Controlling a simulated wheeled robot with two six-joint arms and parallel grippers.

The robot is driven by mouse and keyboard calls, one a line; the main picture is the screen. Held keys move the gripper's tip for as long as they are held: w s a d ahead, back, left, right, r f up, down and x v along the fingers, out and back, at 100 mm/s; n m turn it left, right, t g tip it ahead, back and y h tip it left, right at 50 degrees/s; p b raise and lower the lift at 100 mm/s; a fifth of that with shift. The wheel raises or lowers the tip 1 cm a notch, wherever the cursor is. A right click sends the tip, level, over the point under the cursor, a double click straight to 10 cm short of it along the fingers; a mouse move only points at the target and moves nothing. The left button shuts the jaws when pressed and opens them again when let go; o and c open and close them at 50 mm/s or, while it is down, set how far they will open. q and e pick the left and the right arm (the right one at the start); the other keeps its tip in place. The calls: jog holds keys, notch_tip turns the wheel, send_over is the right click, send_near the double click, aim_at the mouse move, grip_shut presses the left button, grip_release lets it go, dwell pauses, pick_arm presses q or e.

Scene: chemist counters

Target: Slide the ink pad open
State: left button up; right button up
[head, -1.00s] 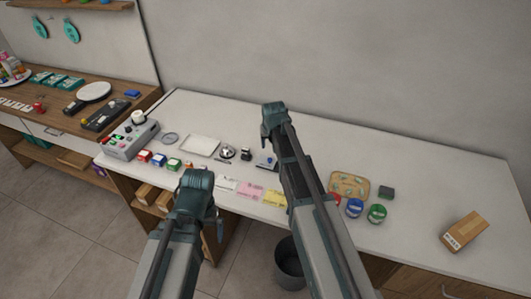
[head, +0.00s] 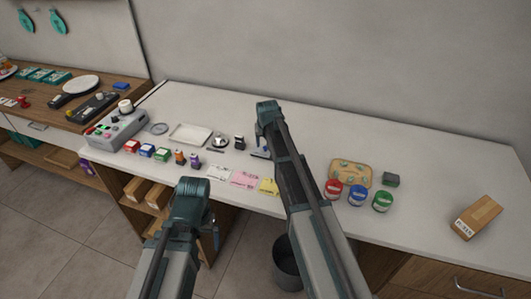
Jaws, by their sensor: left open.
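A small flat item with a blue part (head: 259,153), possibly the ink pad, lies on the white counter just left of my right forearm. The arm hides part of it, so I cannot tell whether it is open or shut. My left gripper (head: 214,233) hangs in front of the counter's front edge, small and mostly behind my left wrist. It is open and apart from the counter items. My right gripper (head: 262,139) is mostly hidden by its wrist, above the counter near the blue item. Its fingers do not show clearly.
A dark stamp-like item (head: 239,142), a bell (head: 220,141) and a white tray (head: 190,134) stand left of the blue item. Pink paper (head: 244,179) lies at the front edge. Three lidded jars (head: 357,196) and a cardboard box (head: 477,217) stand to the right. A bin (head: 287,262) is below.

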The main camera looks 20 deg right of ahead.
aim_at(262, 148)
jog(key=shift+b+x, duration=0.65)
jog(key=shift+x, duration=0.6)
grip_shut()
jog(key=shift+s, duration=0.1)
dwell(0.4)
